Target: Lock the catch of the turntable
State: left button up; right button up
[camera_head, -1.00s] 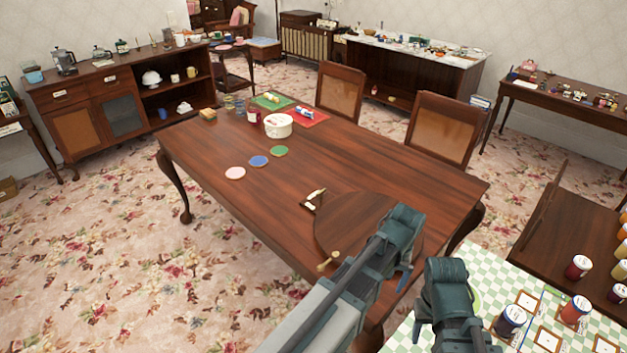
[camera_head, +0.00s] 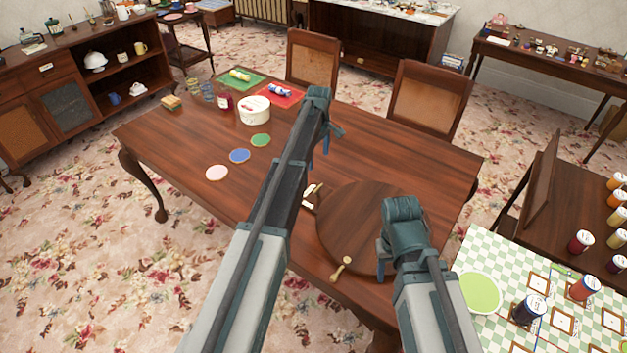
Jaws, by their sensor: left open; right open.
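The turntable (camera_head: 350,222) is a round, dark wooden disc on the near right part of the table. A small catch (camera_head: 311,194) with a pale plate and dark base sits at its left edge, partly hidden by my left arm. A brass-coloured knob (camera_head: 341,267) is at the turntable's front edge. My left gripper (camera_head: 322,146) is open, beyond the catch and over the middle of the table, touching nothing that I can see. My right gripper (camera_head: 382,262) is open over the right front of the turntable, right of the knob; its fingertips are partly hidden.
The table (camera_head: 190,135) also holds a white tub (camera_head: 254,110), a dark red jar (camera_head: 226,100), three round coasters (camera_head: 239,156) and coloured mats (camera_head: 243,82). Chairs (camera_head: 428,100) line its far side. A checked surface (camera_head: 478,250) with jars is at the right.

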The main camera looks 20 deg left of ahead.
aim_at(318, 187)
pick_arm(q)
notch_tip(318, 187, down, 14)
jog(key=b, duration=1.4)
jog(key=shift+d, duration=0.1)
pick_arm(e)
notch_tip(318, 187, down, 14)
jog(key=shift+r, duration=0.1)
pick_arm(q)
jog(key=shift+r, duration=0.1)
jog(key=c, duration=1.4)
